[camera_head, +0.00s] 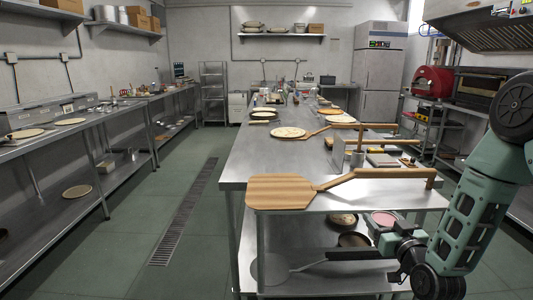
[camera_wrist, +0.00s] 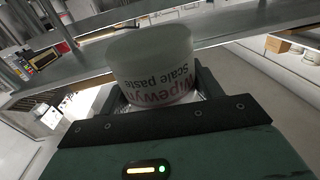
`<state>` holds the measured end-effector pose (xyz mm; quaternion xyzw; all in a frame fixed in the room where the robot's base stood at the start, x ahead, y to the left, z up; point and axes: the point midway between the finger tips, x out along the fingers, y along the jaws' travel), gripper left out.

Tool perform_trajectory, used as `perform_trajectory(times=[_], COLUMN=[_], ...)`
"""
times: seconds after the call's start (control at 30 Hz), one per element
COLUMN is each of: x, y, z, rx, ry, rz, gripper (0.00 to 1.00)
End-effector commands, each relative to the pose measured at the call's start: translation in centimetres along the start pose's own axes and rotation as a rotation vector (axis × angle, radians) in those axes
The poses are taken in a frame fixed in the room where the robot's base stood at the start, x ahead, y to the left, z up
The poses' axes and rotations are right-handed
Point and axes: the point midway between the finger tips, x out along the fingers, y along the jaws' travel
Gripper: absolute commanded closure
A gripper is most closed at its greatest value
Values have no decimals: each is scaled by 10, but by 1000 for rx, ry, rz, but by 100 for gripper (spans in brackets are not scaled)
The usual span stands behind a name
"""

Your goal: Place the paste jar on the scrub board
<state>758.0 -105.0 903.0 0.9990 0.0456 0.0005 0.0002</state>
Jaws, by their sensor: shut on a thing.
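The paste jar (camera_wrist: 152,62) is a pale tub with red and dark lettering that reads "Scale paste". It fills the middle of the wrist view, and its lettering appears upside down there. My gripper (camera_wrist: 158,94) is shut on the jar, with a dark finger on each side of it. In the head view my gripper (camera_head: 376,232) is low at the right, beside the near steel table and below its top. I cannot make out the jar clearly in that view. I cannot pick out the scrub board with certainty in either view.
A wooden peel (camera_head: 280,191) lies on the near steel table (camera_head: 373,195), its handle reaching right. A steel box (camera_head: 346,152) and a pale flat item (camera_head: 382,160) stand behind it. Pans lie on the lower shelf (camera_head: 310,279). The left floor aisle (camera_head: 135,224) is clear.

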Motion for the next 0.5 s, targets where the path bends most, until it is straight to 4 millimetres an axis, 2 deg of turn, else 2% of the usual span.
perform_trajectory(times=[0.03,0.13,0.2,0.5], x=[1,1,1,1], y=[4,16,15,15], z=[11,25,3,-36], rx=[0,-1,0,0], ry=[-1,-1,2,0], rz=[29,99,93,91], gripper=[70,70,70,70])
